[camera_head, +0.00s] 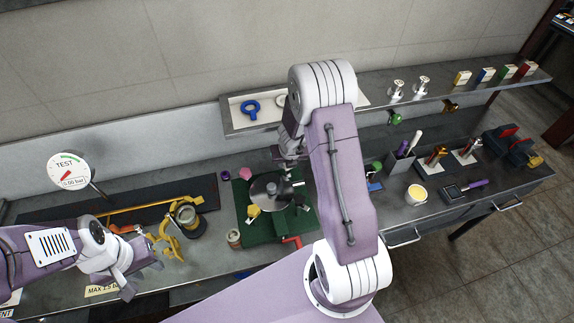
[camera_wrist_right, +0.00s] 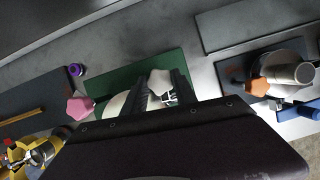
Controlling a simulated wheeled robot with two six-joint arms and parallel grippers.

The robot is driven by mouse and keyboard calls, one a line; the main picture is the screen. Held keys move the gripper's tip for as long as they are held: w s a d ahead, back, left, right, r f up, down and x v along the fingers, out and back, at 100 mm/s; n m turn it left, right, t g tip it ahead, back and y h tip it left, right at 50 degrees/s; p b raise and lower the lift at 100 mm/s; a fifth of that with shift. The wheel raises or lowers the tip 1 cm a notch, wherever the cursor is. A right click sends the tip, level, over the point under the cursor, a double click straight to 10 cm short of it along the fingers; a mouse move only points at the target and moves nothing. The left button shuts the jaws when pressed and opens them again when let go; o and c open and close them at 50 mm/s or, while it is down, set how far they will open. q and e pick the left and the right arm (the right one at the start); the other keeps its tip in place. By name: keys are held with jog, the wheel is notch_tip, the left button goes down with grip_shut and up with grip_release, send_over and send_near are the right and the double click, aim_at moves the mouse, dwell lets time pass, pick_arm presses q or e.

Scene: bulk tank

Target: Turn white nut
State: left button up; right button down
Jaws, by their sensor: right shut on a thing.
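The white nut (camera_wrist_right: 160,82) is a lobed white knob. In the right wrist view it sits between the two dark fingers of my right gripper (camera_wrist_right: 160,92), which is shut on it. It is over the green mat (camera_wrist_right: 167,62), beside a round metal part. In the head view my right gripper (camera_head: 290,163) is over the back of the green mat (camera_head: 245,232), and my own arm hides the nut. My left gripper (camera_head: 143,279) is open and empty near the bench's front left, apart from the yellow parts.
A pink nut (camera_head: 245,173) and a yellow one (camera_head: 253,211) are near the round metal tank part (camera_head: 268,190). A red handle (camera_head: 291,241) lies at the mat's front. A gauge (camera_head: 69,171) stands at left. A shelf (camera_head: 440,85) runs along the back.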

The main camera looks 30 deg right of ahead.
jog(key=n+y, duration=0.1)
jog(key=n, duration=0.1)
jog(key=shift+d+n, duration=0.1)
jog(key=shift+n, duration=0.3)
jog(key=shift+n+y, duration=0.3)
jog(key=shift+n, duration=0.5)
jog(key=n+y, duration=0.1)
jog(key=n, duration=0.1)
jog(key=n+p, duration=0.1)
jog(key=n, duration=0.1)
jog(key=shift+d+n+y, duration=0.15)
jog(key=shift+n+y, duration=0.25)
jog(key=shift+p, duration=0.3)
jog(key=c, duration=1)
grip_release()
